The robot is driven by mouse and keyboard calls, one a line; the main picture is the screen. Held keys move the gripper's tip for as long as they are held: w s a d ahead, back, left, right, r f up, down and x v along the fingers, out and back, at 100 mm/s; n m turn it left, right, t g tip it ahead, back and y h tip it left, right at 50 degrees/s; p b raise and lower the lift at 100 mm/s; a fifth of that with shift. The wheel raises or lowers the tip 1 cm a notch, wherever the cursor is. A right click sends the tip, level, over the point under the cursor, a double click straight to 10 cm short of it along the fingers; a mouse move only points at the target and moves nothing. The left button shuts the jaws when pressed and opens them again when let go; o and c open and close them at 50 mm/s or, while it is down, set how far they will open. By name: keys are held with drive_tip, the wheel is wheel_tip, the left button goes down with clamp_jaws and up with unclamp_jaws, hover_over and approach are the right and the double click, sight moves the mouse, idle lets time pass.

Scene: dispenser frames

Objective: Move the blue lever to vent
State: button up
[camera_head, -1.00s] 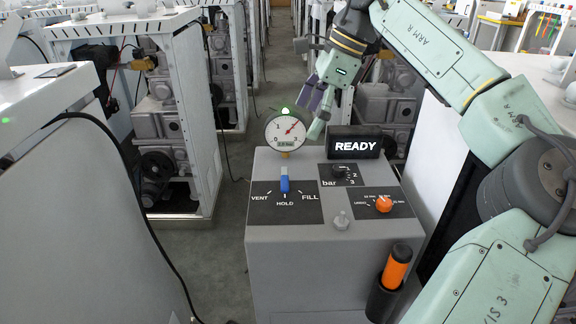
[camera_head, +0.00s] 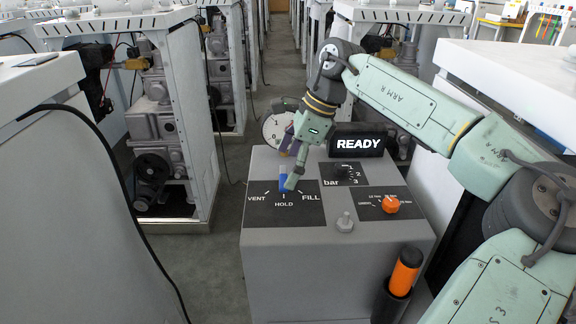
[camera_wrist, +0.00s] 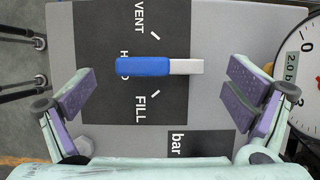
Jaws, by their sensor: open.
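The blue lever (camera_head: 283,180) stands on the black VENT/HOLD/FILL plate (camera_head: 262,205) on top of the grey box, at the HOLD mark. In the wrist view the lever (camera_wrist: 143,66) shows a blue handle with a pale end part. My gripper (camera_head: 290,170) is over the plate at the lever, partly covering it and the gauge in the head view. In the wrist view my gripper (camera_wrist: 165,98) is open, with its purple pads wide apart on either side of the lever's ends. The lever lies between the pads, nearer the top of the picture, not touching them.
A round gauge (camera_head: 273,127) stands at the plate's back edge, close to my gripper. A READY display (camera_head: 358,144), a black bar knob (camera_head: 343,170), an orange knob (camera_head: 391,204) and a metal knob (camera_head: 345,222) are to the right. An orange-handled tool (camera_head: 405,272) hangs at the box's front right.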

drive_tip(key=shift+a+f, duration=0.15)
drive_tip(key=shift+f, duration=0.2)
drive_tip(key=shift+c, duration=0.4)
drive_tip(key=c, duration=1.7)
